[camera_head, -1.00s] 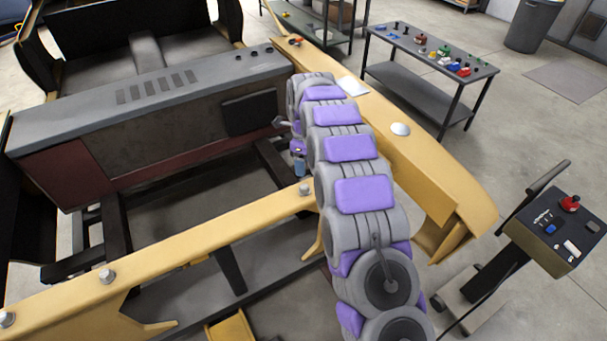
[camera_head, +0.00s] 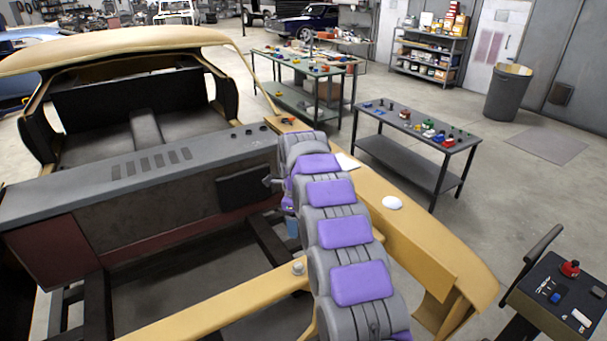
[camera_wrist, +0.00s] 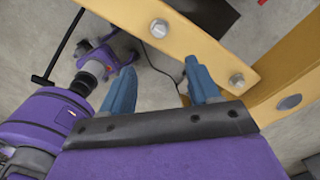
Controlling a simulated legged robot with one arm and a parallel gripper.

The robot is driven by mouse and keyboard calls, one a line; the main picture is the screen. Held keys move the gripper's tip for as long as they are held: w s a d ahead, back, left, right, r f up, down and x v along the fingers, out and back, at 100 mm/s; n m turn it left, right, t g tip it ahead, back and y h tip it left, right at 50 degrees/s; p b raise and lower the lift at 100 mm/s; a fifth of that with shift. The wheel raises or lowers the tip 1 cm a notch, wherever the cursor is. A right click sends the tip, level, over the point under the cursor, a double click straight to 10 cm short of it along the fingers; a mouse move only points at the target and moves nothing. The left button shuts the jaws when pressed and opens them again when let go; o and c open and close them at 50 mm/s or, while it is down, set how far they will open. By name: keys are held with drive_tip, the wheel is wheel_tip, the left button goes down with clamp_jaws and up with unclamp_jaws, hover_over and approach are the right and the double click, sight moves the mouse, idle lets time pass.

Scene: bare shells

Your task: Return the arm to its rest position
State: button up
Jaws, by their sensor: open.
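My arm, grey with purple pads, stretches forward over the yellow car frame (camera_head: 428,262) and the open front bay in the head view. My gripper (camera_wrist: 160,80) shows in the wrist view with its two blue fingers spread apart and nothing between them. A yellow frame beam (camera_wrist: 178,38) with bolts crosses close by the fingertips, above the grey floor. I cannot tell whether a finger touches the beam. In the head view my arm hides most of the gripper.
A bin (camera_head: 508,95) stands at the back right. Floor between is clear.

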drive_tip(key=s+d+r+n+b, duration=0.2)
drive_tip(key=s+d+n, duration=0.2)
drive_tip(key=s, duration=0.3)
drive_tip(key=s+d+r+n+g+b, duration=0.1)
drive_tip(key=s+d+r+n+b, duration=0.2)
drive_tip(key=s, duration=0.5)
drive_tip(key=s+d+r+n, duration=0.1)
drive_tip(key=s+d+n, duration=0.3)
drive_tip(key=s+d, duration=0.25)
drive_tip(key=s+d+f+n+b, duration=0.1)
drive_tip(key=s+d+f+n, duration=0.1)
drive_tip(key=s, duration=0.7)
drive_tip(key=s+d+f+n+b, duration=0.2)
drive_tip(key=s+f+n, duration=0.2)
drive_tip(key=s, duration=0.6)
drive_tip(key=s+d+f+n+b, duration=0.1)
drive_tip(key=s+d+f+n, duration=0.1)
drive_tip(key=s, duration=0.7)
drive_tip(key=shift+s+f+n+g+b, duration=0.35)
drive_tip(key=shift+f+n, duration=0.3)
drive_tip(key=shift+n, duration=0.25)
